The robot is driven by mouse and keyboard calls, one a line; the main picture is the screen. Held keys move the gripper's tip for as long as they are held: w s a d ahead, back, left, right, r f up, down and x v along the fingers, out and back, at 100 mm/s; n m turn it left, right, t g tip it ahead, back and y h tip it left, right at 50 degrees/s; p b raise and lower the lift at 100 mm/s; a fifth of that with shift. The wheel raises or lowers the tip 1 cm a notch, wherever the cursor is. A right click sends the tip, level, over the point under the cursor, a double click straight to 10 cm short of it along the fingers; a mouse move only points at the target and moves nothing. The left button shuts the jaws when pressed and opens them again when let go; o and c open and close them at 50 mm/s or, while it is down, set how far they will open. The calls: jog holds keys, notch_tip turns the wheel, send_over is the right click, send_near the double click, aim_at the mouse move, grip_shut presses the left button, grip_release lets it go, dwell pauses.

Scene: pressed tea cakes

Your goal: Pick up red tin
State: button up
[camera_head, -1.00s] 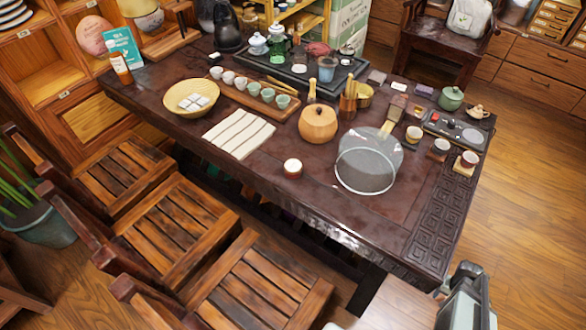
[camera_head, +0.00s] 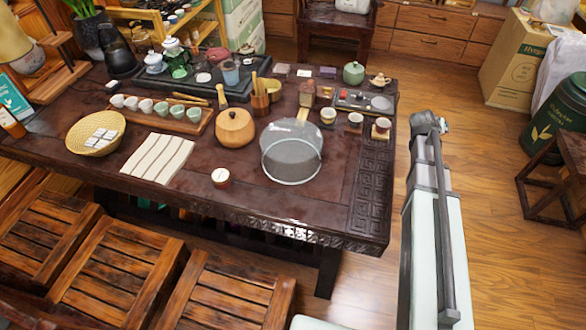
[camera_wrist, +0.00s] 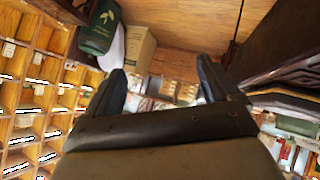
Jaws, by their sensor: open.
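A small round tin with a reddish side and a white top (camera_head: 220,178), which looks like the red tin, stands upright near the front edge of the dark wooden table (camera_head: 255,200). In the head view my arm is right of the table, well apart from the tin.
A round wooden pot (camera_head: 235,130) stands behind the tin, and a striped white cloth (camera_head: 158,158) lies left of it. A cup tray (camera_head: 180,122) and a woven basket (camera_head: 78,142) are farther left. Stools (camera_head: 120,275) stand along the front. Bare tabletop surrounds the tin.

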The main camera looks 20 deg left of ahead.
jog(key=w+a+r+n+t+y, duration=0.1)
jog(key=w+a+r+n+t, duration=0.1)
jog(key=a+r, duration=1)
jog(key=w+a+r+n+t+y, duration=0.1)
jog(key=w+a+r+t, duration=0.1)
jog(key=a+r, duration=1.05)
jog(key=n+g+y, duration=0.4)
jog(key=n+g, duration=0.4)
jog(key=g, duration=0.4)
send_near(220, 175)
notch_tip(220, 175, down, 5)
jog(key=shift+w, duration=0.1)
jog(key=shift+w+a+f, duration=0.1)
jog(key=shift+a+f, duration=0.05)
jog(key=shift+f, duration=0.7)
jog(key=shift+w+a+f, duration=0.1)
jog(key=shift+f, duration=0.75)
jog(key=shift+w+a+f, duration=0.1)
jog(key=shift+a+f, duration=0.05)
jog(key=shift+f, duration=0.7)
jog(key=c, duration=1.2)
